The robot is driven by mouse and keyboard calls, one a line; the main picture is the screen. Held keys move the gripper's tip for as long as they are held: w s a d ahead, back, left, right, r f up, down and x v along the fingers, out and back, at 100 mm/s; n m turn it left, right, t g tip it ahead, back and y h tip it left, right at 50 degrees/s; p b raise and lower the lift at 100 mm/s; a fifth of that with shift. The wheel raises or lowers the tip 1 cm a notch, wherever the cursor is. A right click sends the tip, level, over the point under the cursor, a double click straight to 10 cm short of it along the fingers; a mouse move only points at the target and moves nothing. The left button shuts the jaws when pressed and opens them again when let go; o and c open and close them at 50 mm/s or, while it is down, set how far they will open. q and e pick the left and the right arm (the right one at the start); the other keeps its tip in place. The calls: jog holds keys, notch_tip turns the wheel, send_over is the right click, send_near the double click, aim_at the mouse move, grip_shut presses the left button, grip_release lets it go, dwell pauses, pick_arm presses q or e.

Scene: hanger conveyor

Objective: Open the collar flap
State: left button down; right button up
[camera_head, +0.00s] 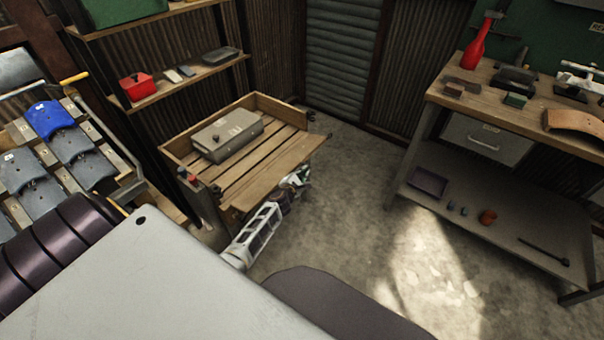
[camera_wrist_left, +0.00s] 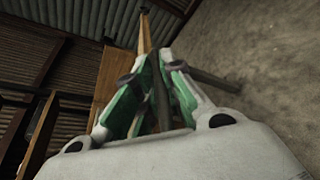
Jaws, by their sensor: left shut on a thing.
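The wooden collar (camera_head: 278,103) stands in the middle of the head view. Its flap (camera_head: 280,168), a plain wooden panel on the side facing me, leans outward away from the slatted floor. My left gripper (camera_head: 301,177), white and green, is below the flap's outer edge, near its right end. In the left wrist view the gripper (camera_wrist_left: 157,72) is shut on a dark bar (camera_wrist_left: 160,100) between its fingers. A wooden edge (camera_wrist_left: 145,35) runs just beyond the fingertips. How the bar joins the flap is hidden. My right gripper is not in view.
A grey metal box (camera_head: 227,135) sits on the slats inside the collar. Shelves (camera_head: 175,88) stand behind on the left. A workbench (camera_head: 520,110) with a lower shelf stands on the right. The concrete floor (camera_head: 350,200) between is clear.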

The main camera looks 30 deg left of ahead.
pick_arm(q)
jog(key=shift+a, duration=0.1)
jog(key=c, duration=1.8)
grip_release()
jog(key=shift+s+r, duration=0.1)
jog(key=shift+s, duration=0.05)
jog(key=shift+v, duration=5.8)
